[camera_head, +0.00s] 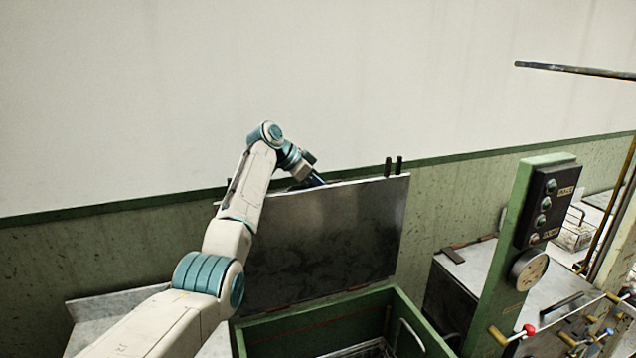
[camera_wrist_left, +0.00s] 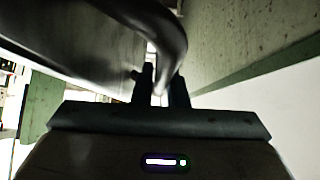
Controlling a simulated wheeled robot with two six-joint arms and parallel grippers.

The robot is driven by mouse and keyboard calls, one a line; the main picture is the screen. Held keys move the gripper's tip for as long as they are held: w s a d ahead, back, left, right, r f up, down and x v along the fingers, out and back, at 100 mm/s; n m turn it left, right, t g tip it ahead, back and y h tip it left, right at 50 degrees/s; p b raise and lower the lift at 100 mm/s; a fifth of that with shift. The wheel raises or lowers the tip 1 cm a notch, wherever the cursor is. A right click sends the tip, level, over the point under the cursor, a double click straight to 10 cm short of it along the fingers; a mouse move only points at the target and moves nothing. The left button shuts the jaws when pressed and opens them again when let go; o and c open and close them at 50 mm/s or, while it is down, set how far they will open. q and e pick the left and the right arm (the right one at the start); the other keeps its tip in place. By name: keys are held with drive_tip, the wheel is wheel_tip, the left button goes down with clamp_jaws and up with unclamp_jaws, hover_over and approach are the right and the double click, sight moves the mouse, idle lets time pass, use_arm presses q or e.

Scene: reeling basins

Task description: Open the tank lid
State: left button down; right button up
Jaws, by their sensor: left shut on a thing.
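The tank lid (camera_head: 325,240) is a grey metal plate. It stands raised, close to upright, at the back of the green tank (camera_head: 414,318), whose opening shows below it. My left arm reaches over to the lid's top edge, and my left gripper (camera_wrist_left: 160,88) is at its far side, mostly hidden by the lid in the head view. In the left wrist view its fingers are shut on a dark curved handle (camera_wrist_left: 160,25) beside the lid's face. My right gripper is not in view.
A green post (camera_head: 510,245) with a dark button box (camera_head: 545,205) and a round gauge (camera_head: 528,269) stands right of the tank. Levers with coloured knobs (camera_head: 529,329) are at the lower right. The wall is close behind the lid.

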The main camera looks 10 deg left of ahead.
use_arm(q)
drive_tip(key=shift+s+f, duration=0.1)
drive_tip(key=shift+f, duration=0.15)
drive_tip(key=c, duration=1.5)
unclamp_jaws()
drive_tip(key=shift+o, duration=0.2)
drive_tip(key=shift+w, duration=0.2)
drive_tip(key=shift+s+a+r+b, duration=0.2)
drive_tip(key=shift+a+r+b, duration=0.05)
drive_tip(key=shift+r+b, duration=0.15)
drive_tip(key=b+v, duration=0.4)
drive_tip(key=v, duration=0.4)
drive_tip(key=shift+s+a+r, duration=0.1)
drive_tip(key=shift+a, duration=0.25)
drive_tip(key=shift+s+a+r, duration=0.2)
drive_tip(key=shift+r, duration=0.2)
